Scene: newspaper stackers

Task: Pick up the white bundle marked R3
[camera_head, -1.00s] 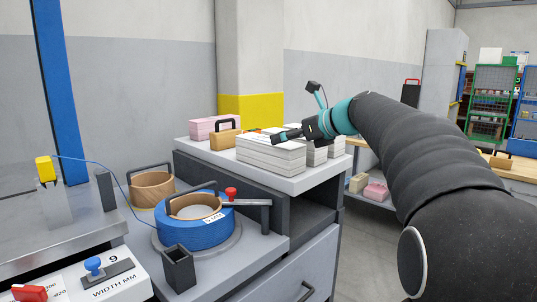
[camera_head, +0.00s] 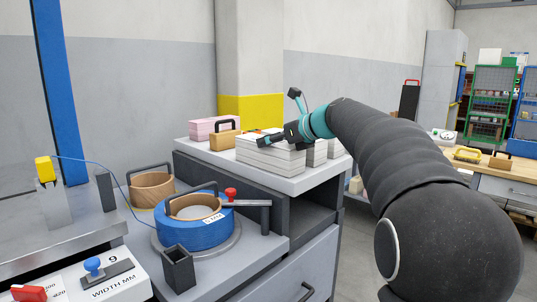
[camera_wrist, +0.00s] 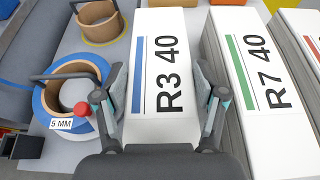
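The white bundle marked R3 40 (camera_wrist: 165,110) has a blue stripe on its top. In the wrist view it lies in the middle, running up the picture. My gripper (camera_wrist: 163,88) is open, with one finger on each side of this bundle. A narrow gap shows by the left finger; contact on the right is unclear. In the head view, white bundles (camera_head: 268,158) sit on the grey cabinet top, with my gripper (camera_head: 278,138) just over the nearest one. The labels cannot be read there.
A white bundle marked R7 40 (camera_wrist: 255,90) with a green stripe lies close on the right. A blue tape roll (camera_head: 195,232) stands on a lower surface at the left.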

